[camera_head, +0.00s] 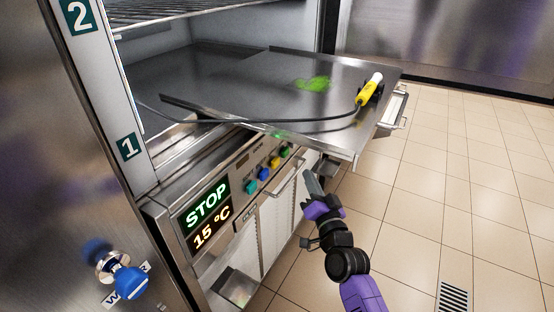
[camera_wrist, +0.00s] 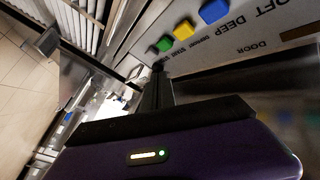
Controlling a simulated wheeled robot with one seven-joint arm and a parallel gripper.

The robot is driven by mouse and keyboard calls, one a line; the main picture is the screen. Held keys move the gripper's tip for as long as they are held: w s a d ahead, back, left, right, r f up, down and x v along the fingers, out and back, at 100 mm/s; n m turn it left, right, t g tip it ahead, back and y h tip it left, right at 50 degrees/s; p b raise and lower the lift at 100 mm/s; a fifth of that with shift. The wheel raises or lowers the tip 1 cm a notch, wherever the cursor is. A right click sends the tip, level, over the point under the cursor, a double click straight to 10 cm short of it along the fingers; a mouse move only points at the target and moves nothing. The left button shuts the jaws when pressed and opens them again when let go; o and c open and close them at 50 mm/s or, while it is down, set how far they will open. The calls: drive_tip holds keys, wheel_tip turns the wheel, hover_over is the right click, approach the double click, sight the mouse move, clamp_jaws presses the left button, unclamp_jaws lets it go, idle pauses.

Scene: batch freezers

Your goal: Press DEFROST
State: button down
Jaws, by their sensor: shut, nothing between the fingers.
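The DEFROST label is small in the wrist view; the yellow button (camera_wrist: 184,29) sits beside it. That yellow button also shows on the panel in the head view (camera_head: 275,162). A green button (camera_wrist: 163,44) and a blue button (camera_wrist: 214,11) flank it. My gripper (camera_head: 308,176) is shut and empty, in front of the panel's right end and apart from it in the head view. In the wrist view its fingertips (camera_wrist: 158,68) appear just below the green button; whether they touch anything cannot be told. The display (camera_head: 208,212) reads STOP and 15 °C.
A steel door or lid (camera_head: 270,75) juts out above the panel, with a yellow-handled tool (camera_head: 369,90) and its black hose on it. A bar handle (camera_head: 287,178) runs below the buttons. A blue knob (camera_head: 128,281) is at lower left. Tiled floor (camera_head: 440,180) is open at right.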

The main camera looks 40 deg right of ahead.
sight(275, 162)
drive_tip(key=w+a+p, duration=0.2)
drive_tip(key=w+p, duration=0.2)
drive_tip(key=w, duration=0.2)
drive_tip(key=shift+w+a, duration=0.15)
drive_tip(key=shift+w, duration=0.05)
idle(1.9)
drive_tip(key=shift+w+a+p, duration=0.1)
drive_tip(key=shift+w+p, duration=0.2)
drive_tip(key=shift+w+a, duration=0.2)
drive_tip(key=shift+w, duration=0.3)
idle(0.8)
idle(0.4)
drive_tip(key=shift+s+d, duration=0.3)
drive_tip(key=shift+s, duration=0.6)
